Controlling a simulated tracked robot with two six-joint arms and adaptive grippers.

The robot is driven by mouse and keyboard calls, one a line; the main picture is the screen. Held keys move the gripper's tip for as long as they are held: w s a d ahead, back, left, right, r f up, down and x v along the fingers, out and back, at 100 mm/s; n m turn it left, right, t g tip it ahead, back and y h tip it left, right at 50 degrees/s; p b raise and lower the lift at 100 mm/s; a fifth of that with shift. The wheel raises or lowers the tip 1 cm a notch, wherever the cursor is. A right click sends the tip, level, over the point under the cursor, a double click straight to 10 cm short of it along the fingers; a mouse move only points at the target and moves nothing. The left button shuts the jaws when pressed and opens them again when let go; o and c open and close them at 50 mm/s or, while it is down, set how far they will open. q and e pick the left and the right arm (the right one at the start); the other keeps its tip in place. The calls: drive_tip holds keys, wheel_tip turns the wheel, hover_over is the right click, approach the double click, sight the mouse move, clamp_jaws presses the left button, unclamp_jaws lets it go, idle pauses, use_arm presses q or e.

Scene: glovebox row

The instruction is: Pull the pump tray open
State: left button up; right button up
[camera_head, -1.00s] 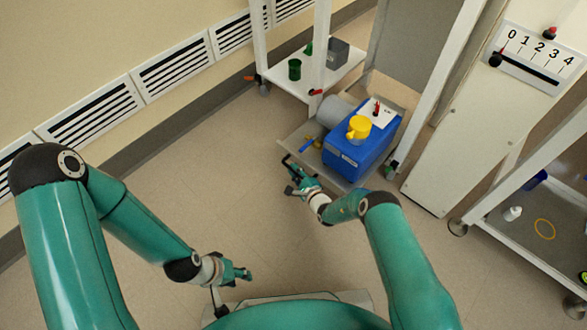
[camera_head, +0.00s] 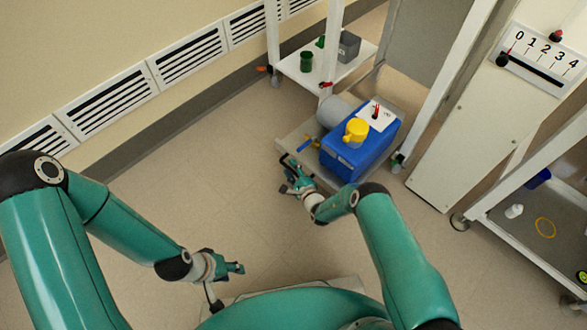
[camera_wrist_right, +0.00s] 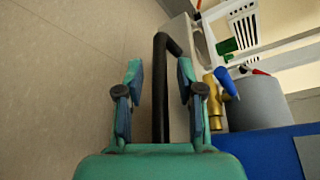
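The pump tray (camera_head: 290,143) is a low grey tray standing out from the white frame. It carries a blue pump (camera_head: 345,160) with a yellow cap. A black bar handle (camera_wrist_right: 160,95) is on its front side. My right gripper (camera_head: 292,178) is at this handle. In the right wrist view its fingers (camera_wrist_right: 160,80) are on both sides of the bar; some gap shows beside it, but the tray moves along with the gripper. My left gripper (camera_head: 238,268) is low over the floor, away from the tray; its fingers are too small to read.
A white shelf (camera_head: 345,62) with a green cup and a grey box stands behind the tray. A white panel with a 0–4 scale (camera_head: 540,60) and another shelf (camera_head: 500,210) stand at the right. The floor left of the tray is clear.

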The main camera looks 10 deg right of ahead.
drive_tip(key=shift+d, duration=0.2)
drive_tip(key=v, duration=1.2)
drive_tip(key=shift+a+f, duration=0.1)
drive_tip(key=shift+a, duration=0.05)
